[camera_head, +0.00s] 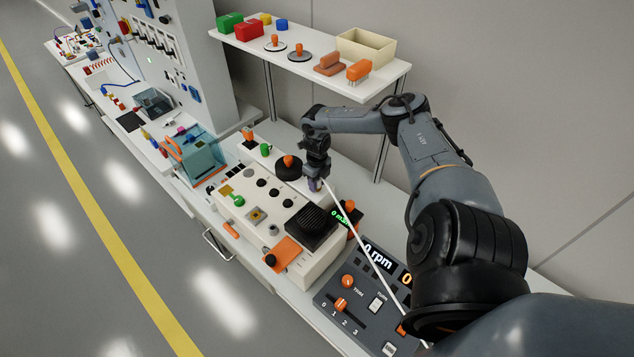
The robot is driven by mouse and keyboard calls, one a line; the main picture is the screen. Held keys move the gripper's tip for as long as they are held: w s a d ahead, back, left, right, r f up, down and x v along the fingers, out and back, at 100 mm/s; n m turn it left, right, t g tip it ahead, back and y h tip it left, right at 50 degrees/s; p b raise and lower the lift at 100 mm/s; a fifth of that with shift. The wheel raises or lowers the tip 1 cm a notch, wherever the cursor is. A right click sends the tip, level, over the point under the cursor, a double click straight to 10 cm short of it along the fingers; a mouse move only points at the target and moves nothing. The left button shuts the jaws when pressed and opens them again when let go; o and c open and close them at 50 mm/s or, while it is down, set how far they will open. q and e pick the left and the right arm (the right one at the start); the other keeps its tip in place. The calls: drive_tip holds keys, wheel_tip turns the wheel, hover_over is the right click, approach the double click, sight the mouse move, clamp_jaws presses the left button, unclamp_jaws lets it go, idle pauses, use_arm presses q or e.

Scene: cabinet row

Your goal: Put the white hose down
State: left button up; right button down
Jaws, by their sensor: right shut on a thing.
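The white hose (361,245) runs as a thin, nearly straight line from my right gripper down and right to the panel near the bottom edge. My right gripper (315,183) points down and is shut on the upper end of the hose, above the back part of the beige instrument box. A small purplish part shows at the fingertips. My right arm hides what lies behind it on the right. My left gripper is not in view.
The beige instrument box (238,213) has knobs and a black grille (311,228). A dark control panel (365,300) with displays stands in front right. A teal box (195,157) stands left.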

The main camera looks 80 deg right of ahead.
drive_tip(key=c, duration=0.7)
unclamp_jaws()
drive_tip(key=shift+r, duration=0.1)
drive_tip(key=shift+r+p, duration=0.25)
drive_tip(key=shift+p, duration=0.15)
wheel_tip(320, 180, up, 12)
drive_tip(key=shift+r, duration=0.25)
